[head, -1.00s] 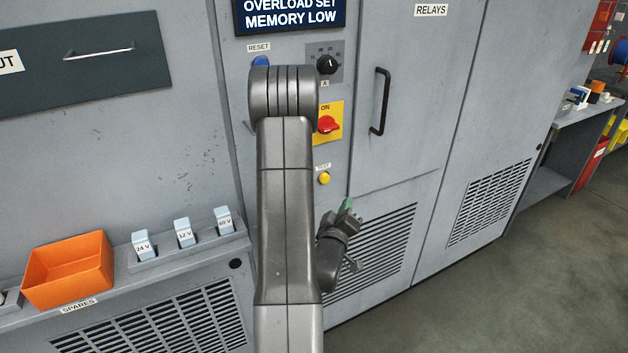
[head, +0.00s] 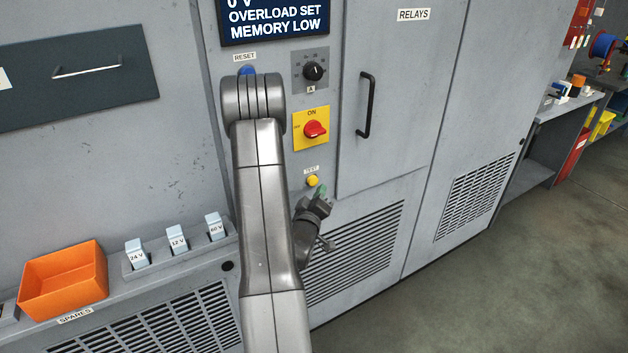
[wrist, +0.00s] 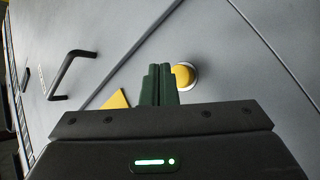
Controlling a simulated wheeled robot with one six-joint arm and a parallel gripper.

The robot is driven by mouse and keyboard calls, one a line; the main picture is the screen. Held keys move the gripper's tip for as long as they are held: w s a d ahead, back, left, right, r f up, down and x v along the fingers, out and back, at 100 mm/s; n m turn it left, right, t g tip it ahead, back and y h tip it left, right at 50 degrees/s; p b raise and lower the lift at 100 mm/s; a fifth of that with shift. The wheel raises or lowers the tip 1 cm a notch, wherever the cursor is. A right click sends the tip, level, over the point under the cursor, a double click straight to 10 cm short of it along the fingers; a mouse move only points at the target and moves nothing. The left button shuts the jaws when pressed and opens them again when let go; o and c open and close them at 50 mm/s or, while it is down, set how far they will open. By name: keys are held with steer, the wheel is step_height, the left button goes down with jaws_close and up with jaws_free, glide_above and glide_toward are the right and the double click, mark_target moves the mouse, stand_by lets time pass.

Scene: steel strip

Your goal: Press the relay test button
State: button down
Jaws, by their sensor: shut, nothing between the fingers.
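The test button is a round yellow button (head: 312,181) under a small TEST label, on the grey cabinet front below the red rotary switch. In the wrist view the yellow button (wrist: 184,76) sits in a pale ring, just right of the fingertips. My gripper (head: 322,192) has green fingers and is just below and right of the button in the head view. In the wrist view my gripper (wrist: 158,72) has its fingers together with nothing between them. I cannot tell whether the fingertips touch the panel.
A red switch on a yellow plate (head: 315,130), a black dial (head: 313,71) and a blue RESET button (head: 246,70) are above. A black door handle (head: 366,104) stands out to the right. An orange bin (head: 64,282) and labelled blocks (head: 177,239) stand on the left ledge.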

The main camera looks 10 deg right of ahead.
mark_target(318, 180)
steer(key=shift+w+a, duration=0.25)
steer(key=shift+w, duration=0.3)
stand_by(1.7)
steer(key=shift+w+a+b, duration=0.1)
steer(key=shift+w+b, duration=0.25)
steer(key=shift+b, duration=0.15)
steer(key=shift+w+a, duration=0.25)
steer(key=shift+w, duration=0.35)
stand_by(0.7)
steer(key=shift+s+b, duration=0.1)
steer(key=shift+b, duration=0.3)
steer(key=shift+s+d+b, duration=0.35)
steer(key=shift+s+b, duration=0.2)
steer(key=shift+s, duration=0.3)
